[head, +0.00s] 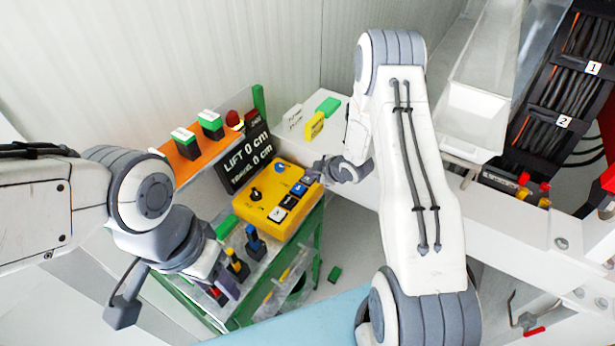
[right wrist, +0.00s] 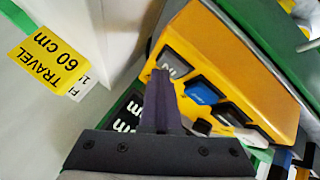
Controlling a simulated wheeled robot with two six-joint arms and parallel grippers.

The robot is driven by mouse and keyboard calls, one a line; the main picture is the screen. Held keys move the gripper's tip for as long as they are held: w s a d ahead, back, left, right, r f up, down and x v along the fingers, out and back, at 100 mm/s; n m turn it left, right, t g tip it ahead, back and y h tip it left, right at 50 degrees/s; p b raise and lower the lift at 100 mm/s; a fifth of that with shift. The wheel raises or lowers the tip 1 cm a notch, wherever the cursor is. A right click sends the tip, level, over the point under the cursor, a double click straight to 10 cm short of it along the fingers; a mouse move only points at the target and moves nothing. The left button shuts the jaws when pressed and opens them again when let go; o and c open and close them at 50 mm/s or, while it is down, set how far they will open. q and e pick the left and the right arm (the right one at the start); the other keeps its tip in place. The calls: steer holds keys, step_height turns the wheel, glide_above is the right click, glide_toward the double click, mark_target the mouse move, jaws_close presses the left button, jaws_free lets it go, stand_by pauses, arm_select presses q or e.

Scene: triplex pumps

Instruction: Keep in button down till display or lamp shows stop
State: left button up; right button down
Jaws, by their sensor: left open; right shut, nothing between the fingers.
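The yellow control box (head: 250,212) stands on the green-framed bench, with a row of square buttons on its top. My right gripper (head: 316,173) is shut and empty at that end of the row. In the right wrist view its fingertips (right wrist: 160,76) overlap the in button's edge; I cannot tell if they touch it. The black display (head: 245,160) reads LIFT 0 cm, with a second line also 0 cm.
Blue (head: 255,239) and yellow (head: 237,266) levers stand in front of the box. A red lamp or knob (head: 232,118) is behind the display, near an orange panel (head: 188,167).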

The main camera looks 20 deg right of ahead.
mark_target(312, 179)
steer(key=shift+r+p, duration=0.5)
steer(key=shift+r, duration=0.4)
steer(key=shift+r+p, duration=1.75)
steer(key=shift+r, duration=0.8)
steer(key=shift+f, duration=0.1)
